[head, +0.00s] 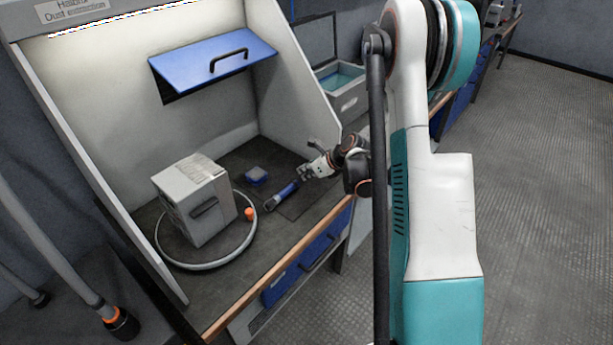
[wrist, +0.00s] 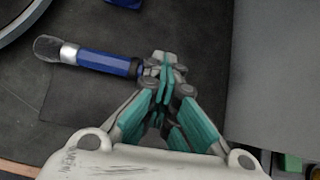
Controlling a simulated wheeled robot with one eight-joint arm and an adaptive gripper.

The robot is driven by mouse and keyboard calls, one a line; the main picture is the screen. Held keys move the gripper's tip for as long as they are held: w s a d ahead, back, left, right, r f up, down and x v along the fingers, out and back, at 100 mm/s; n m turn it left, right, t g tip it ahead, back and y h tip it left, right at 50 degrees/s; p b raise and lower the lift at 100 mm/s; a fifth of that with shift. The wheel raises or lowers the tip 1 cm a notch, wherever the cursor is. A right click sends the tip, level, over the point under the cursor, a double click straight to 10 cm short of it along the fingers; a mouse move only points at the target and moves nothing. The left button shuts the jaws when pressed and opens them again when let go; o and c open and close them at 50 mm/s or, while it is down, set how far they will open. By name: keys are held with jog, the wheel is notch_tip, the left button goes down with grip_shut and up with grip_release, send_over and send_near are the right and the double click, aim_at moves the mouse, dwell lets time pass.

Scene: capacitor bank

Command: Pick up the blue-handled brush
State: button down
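My gripper (head: 304,173) is low over the surface at the handle's right end. In the wrist view my gripper (wrist: 166,68) has its fingertips close together, right beside the handle's end. The handle's very tip is partly hidden by the fingers, and I cannot tell whether they touch it. No brush shows between them.
A small blue block (head: 256,174) lies behind the brush. The hood's right side wall (head: 292,70) stands close to my gripper.

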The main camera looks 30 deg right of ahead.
notch_tip(320, 180, up, 17)
jog(key=p, duration=0.5)
jog(key=shift+d+p, duration=0.25)
jog(key=shift+p, duration=0.15)
jog(key=c, duration=2.3)
grip_release()
jog(key=shift+s, duration=0.1)
jog(key=o, duration=1.8)
jog(key=shift+r, duration=0.1)
jog(key=v, duration=1.2)
